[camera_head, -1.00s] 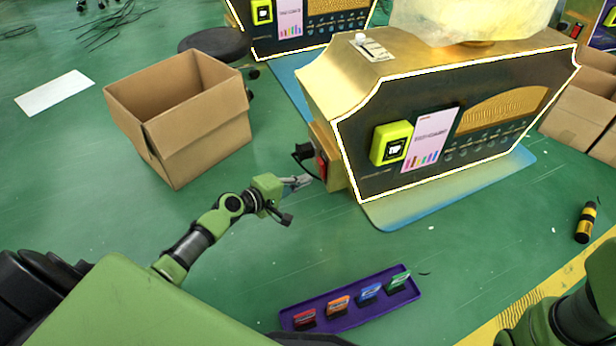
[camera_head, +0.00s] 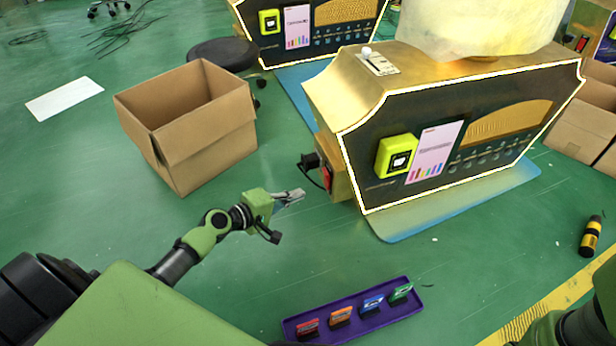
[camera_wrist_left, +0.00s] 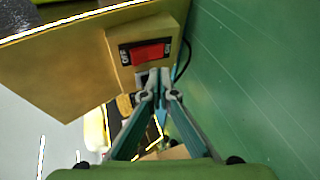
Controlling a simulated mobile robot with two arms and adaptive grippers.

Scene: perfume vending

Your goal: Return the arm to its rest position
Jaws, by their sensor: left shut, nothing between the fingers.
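My left arm comes in from the left over the green floor. My left gripper (camera_head: 295,196) is shut and empty. It is apart from the gold vending machine (camera_head: 420,135), just left of its side box. A red rocker switch (camera_head: 327,178) sits on that box with a black plug and cable (camera_head: 311,164) beside it. In the left wrist view the red switch (camera_wrist_left: 150,52) shows close up, marked OFF and ON, beyond the closed fingertips (camera_wrist_left: 158,88). Part of my right arm shows at the bottom right; its gripper is out of view.
An open cardboard box (camera_head: 190,125) stands left of the machine. A purple tray (camera_head: 385,318) with several coloured items lies below the gripper.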

